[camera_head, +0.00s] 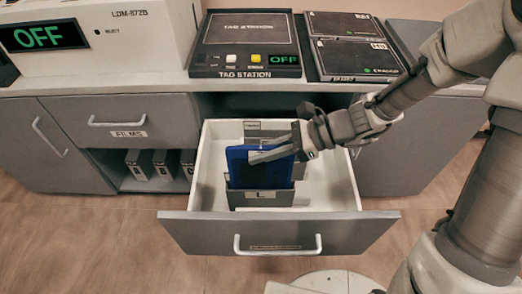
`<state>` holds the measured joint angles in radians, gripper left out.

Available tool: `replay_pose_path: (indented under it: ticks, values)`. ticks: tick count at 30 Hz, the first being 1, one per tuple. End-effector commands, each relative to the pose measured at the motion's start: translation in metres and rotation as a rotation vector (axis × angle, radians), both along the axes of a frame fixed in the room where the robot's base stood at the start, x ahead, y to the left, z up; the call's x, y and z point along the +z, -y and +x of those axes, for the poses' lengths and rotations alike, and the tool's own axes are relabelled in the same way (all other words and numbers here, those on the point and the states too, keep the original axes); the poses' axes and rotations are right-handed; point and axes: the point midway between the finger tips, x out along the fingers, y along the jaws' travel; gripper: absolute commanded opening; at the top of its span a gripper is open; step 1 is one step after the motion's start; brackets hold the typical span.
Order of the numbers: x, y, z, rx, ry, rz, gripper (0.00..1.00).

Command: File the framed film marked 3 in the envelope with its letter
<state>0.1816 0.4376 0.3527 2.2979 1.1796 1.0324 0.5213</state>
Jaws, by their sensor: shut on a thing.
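A blue framed film (238,172) stands upright in the open drawer (350,190). My gripper (268,153) comes in from the right and is shut on the film's upper part. The film's number cannot be read. A grey envelope (240,198) with a light label, which seems to read L, stands at the drawer's front and hides the film's lower edge. I cannot tell whether the film is inside this envelope or just behind it. Another grey envelope (266,126) with a small label stands farther back, its letter unreadable.
The drawer has free room at right. Above it, the counter holds the tag station (245,45), its display reading OFF, black flat cases (355,60) at right, and a white machine (110,35) at left. A FILMS drawer (125,120) is closed; boxes (163,165) stand below.

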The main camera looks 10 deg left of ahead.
Motion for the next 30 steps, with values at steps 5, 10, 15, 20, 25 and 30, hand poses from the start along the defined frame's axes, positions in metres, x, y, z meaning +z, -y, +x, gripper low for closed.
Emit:
replay_pose_path:
  ticks: [5,10,15,20,25,30]
  values:
    - [-0.007,0.000,0.000,0.000,-0.001,0.001,0.00]
    - [-0.013,0.000,0.000,0.000,-0.002,0.001,0.00]
    - [-0.019,0.000,0.000,0.000,-0.002,0.001,0.00]
    - [-0.024,0.000,0.000,0.000,-0.001,0.000,0.00]
    - [-0.030,0.000,0.000,0.000,-0.001,0.001,0.00]
    - [-0.036,0.000,0.000,0.000,-0.001,0.002,0.00]
